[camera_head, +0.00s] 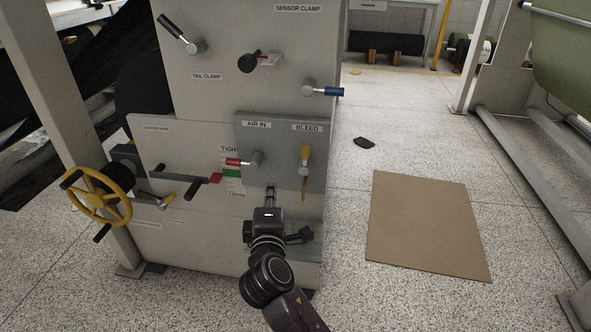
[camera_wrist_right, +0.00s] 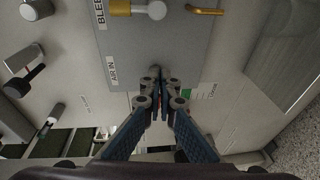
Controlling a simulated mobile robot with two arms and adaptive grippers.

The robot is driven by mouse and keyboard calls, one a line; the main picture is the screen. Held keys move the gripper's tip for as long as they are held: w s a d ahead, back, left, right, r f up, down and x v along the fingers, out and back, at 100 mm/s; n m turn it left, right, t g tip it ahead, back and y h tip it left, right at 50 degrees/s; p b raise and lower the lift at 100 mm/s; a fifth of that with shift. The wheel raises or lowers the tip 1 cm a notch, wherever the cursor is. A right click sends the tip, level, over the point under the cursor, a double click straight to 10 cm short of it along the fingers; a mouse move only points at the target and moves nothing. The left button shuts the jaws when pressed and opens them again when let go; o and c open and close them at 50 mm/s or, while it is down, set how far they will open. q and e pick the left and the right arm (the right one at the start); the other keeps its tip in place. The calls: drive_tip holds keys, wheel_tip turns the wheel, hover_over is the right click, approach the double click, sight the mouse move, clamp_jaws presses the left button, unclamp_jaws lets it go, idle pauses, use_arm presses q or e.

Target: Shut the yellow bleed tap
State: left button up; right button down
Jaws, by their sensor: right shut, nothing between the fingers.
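The yellow bleed tap (camera_head: 305,152) is on the grey panel under the BLEED label. Its yellow lever points up from a metal hub, and a thin yellow pipe (camera_head: 304,188) hangs below. The lever also shows at the top edge of the right wrist view (camera_wrist_right: 120,8), partly cut off. My right gripper (camera_head: 270,190) is shut and empty, below and left of the tap, in front of the panel's lower part. In the right wrist view its fingertips (camera_wrist_right: 160,98) meet in front of the AIR IN area, apart from the bleed tap. My left gripper is not in view.
The red AIR IN lever (camera_head: 240,162) sits just left of the tap. A blue-tipped lever (camera_head: 328,91) juts out above it. Floor right of the machine is open, with a brown sheet (camera_head: 428,225).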

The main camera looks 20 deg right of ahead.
sight(306, 156)
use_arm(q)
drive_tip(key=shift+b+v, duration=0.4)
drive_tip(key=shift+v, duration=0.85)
use_arm(e)
drive_tip(key=shift+m+t+h, duration=0.3)
drive_tip(key=shift+t+h, duration=0.1)
drive_tip(key=shift+h, duration=0.2)
drive_tip(key=r, duration=0.1)
drive_tip(key=d+r, duration=0.1)
drive_tip(key=r, duration=0.1)
drive_tip(key=s+r, duration=0.1)
drive_tip(key=r, duration=0.1)
drive_tip(key=shift+s+d+r, duration=0.1)
drive_tip(key=shift+d, duration=0.15)
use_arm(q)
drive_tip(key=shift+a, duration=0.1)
